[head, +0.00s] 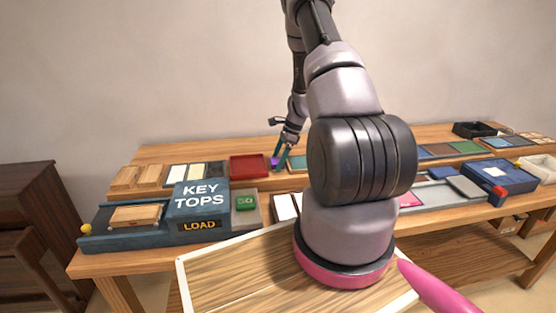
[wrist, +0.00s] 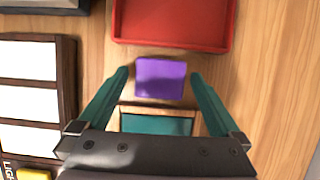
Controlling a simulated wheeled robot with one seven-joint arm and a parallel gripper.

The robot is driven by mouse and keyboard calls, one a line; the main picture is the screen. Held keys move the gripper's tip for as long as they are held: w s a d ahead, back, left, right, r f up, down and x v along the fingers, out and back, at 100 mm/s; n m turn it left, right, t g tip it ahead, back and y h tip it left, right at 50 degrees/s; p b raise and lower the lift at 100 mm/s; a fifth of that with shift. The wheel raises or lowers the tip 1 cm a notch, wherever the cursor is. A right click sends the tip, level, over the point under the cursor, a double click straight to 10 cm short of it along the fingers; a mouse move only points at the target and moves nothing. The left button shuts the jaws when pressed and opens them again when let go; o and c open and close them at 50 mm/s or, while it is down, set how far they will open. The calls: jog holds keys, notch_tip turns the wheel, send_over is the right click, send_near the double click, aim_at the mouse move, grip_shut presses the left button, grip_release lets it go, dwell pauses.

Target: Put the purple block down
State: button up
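The purple block (wrist: 160,78) shows in the wrist view between the tips of my gripper (wrist: 160,76), just below the red tray. A narrow strip of wood shows between the block and each teal finger, so the fingers are open and apart from it. The block appears to rest on the wooden surface; its exact height is hard to tell. In the head view the purple block (head: 274,163) is small, beside my gripper (head: 279,160) at the back shelf.
The red tray (wrist: 173,45) lies just beyond the block. A wood-framed teal panel (wrist: 157,124) is close on the near side, partly hidden by my gripper. A dark rack of white keys (wrist: 30,90) stands left. Bare wood (wrist: 270,90) lies right. The KEY TOPS box (head: 200,196) stands in front.

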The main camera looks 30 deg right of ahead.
jog(key=a+v, duration=0.1)
jog(key=v, duration=1.2)
jog(key=s+a+r+n+t, duration=0.1)
jog(key=s+a+r+n, duration=0.2)
jog(key=r, duration=0.6)
jog(key=s+a+r+n+t, duration=0.1)
jog(key=a+r+n, duration=0.2)
jog(key=a+r, duration=0.4)
jog(key=s+a+r+n+t, duration=0.1)
jog(key=s+a+r+n, duration=0.2)
jog(key=s+r, duration=0.2)
jog(key=s+a+r+n+t+h, duration=0.1)
jog(key=s+a+r+n, duration=0.2)
jog(key=s, duration=0.6)
jog(key=s+a+r+n+t+h, duration=0.1)
jog(key=s+a+r+n+t, duration=0.1)
jog(key=s+r+n, duration=0.3)
notch_tip(320, 180, up, 3)
jog(key=s+a, duration=0.1)
jog(key=s, duration=0.1)
jog(key=shift+s+a, duration=0.35)
jog(key=shift+a, duration=0.05)
jog(key=shift+f, duration=0.15)
